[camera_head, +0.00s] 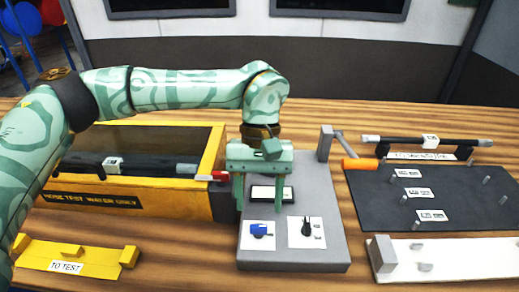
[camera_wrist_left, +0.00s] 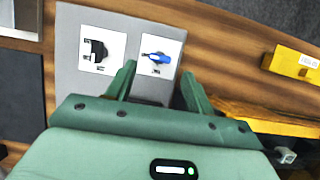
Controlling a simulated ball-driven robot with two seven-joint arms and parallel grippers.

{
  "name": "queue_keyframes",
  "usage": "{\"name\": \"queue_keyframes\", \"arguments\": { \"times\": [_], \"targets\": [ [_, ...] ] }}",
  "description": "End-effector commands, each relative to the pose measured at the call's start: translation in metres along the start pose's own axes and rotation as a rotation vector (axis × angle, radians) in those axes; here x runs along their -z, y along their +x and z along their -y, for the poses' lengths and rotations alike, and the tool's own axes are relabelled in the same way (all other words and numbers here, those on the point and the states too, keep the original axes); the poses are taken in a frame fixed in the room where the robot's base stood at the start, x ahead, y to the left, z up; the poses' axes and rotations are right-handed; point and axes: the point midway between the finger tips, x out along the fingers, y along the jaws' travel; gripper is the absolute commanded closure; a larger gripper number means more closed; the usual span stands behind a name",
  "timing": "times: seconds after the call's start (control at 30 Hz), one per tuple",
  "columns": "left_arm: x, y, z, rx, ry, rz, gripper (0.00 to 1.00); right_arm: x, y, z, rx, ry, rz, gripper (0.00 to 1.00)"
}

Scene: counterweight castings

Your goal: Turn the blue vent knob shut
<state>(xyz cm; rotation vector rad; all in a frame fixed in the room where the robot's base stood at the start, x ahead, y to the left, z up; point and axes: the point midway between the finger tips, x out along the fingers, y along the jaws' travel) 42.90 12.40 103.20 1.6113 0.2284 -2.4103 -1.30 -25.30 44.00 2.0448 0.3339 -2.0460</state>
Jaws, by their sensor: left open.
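The blue vent knob (camera_head: 260,230) sits on a white plate at the front left of a grey panel box (camera_head: 290,258). It also shows in the left wrist view (camera_wrist_left: 156,57), just beyond the fingertips. My left gripper (camera_head: 258,207) is open and empty over the panel, behind the knob in the head view. In the left wrist view its two fingers (camera_wrist_left: 157,74) point toward the knob, one on each side of its plate. I see no contact with the knob. My right gripper is not in view.
A black knob (camera_head: 306,227) stands on a white plate right of the blue one. A yellow test box (camera_head: 135,209) is close on the left. An orange-handled lever (camera_head: 360,164) and a dark pegged board (camera_head: 400,208) are on the right. A yellow "TO TEST" rack (camera_head: 95,262) lies front left.

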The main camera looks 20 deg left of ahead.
Motion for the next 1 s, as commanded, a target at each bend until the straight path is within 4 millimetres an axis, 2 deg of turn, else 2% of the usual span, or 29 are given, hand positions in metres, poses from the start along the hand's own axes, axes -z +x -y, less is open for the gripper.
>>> {"name": "queue_keyframes", "arguments": {
  "times": [0.03,0.2,0.4,0.6,1.0],
  "targets": [
    [-0.001,-0.018,-0.001,-0.003,-0.002,-0.007,0.47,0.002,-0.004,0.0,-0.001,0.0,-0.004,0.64],
    [-0.002,-0.065,-0.001,-0.003,0.0,-0.006,0.47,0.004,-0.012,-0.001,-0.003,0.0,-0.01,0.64],
    [-0.001,-0.103,-0.001,-0.002,-0.001,-0.004,0.47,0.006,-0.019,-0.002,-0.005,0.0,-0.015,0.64],
    [0.0,-0.115,0.0,0.0,0.001,-0.001,0.47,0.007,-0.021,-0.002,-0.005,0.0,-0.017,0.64],
    [0.0,-0.116,0.0,-0.001,0.002,0.0,0.47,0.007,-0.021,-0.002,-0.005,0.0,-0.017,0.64]
  ]
}}
